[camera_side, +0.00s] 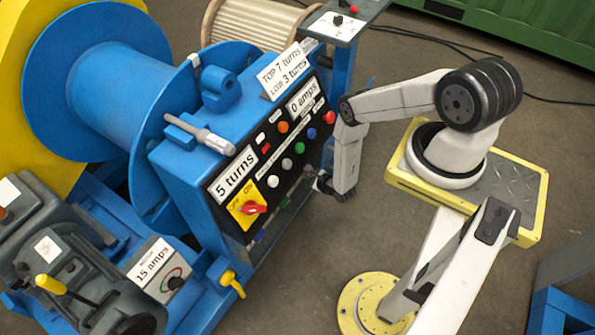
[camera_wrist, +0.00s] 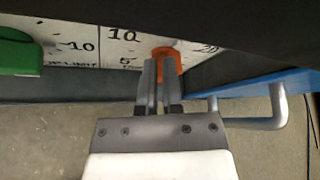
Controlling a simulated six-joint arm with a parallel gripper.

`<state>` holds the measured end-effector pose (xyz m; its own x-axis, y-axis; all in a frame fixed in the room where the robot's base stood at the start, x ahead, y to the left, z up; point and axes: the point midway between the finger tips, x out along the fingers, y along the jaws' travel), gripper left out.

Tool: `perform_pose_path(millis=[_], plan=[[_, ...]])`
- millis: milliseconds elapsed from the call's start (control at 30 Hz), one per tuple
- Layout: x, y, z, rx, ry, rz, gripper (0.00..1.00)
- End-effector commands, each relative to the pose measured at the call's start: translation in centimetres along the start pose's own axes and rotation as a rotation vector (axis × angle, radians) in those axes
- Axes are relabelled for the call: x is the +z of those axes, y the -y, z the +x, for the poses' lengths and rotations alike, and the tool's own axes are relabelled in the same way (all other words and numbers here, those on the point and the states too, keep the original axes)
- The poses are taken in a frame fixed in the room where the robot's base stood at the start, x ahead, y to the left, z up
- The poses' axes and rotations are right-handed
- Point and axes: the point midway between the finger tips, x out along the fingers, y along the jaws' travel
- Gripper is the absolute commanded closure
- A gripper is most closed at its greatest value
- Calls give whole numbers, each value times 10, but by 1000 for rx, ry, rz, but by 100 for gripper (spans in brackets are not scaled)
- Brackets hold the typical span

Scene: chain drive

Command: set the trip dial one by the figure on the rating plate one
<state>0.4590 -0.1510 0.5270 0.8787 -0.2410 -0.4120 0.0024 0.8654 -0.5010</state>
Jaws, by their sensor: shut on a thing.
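My gripper (camera_wrist: 160,82) is shut on an orange dial knob (camera_wrist: 169,57) in the wrist view. The knob sits on a white scale plate (camera_wrist: 90,34) with figures including 10 and 5 to its left. The marks right of it and the label under it are too small or hidden to read. In the side view my gripper (camera_side: 328,186) is at the lower right edge of the control panel, and it hides the held knob there. A white plate reading 15 amps (camera_side: 152,262) is on the grey box at the lower left. The panel display reads 0 amps (camera_side: 304,101).
A green knob (camera_wrist: 18,52) is left of the orange one on the same plate. A blue rail with a grey handle (camera_wrist: 262,122) is on the right. The panel carries a red switch (camera_side: 254,208), several buttons and a 5 turns display (camera_side: 237,174).

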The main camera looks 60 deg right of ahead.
Motion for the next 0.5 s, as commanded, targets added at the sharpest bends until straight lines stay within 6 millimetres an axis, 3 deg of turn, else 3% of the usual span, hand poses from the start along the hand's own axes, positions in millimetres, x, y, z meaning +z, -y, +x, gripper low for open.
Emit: perform_pose_path(millis=[500], plan=[[5,-2,-5,4,-4,0,100]])
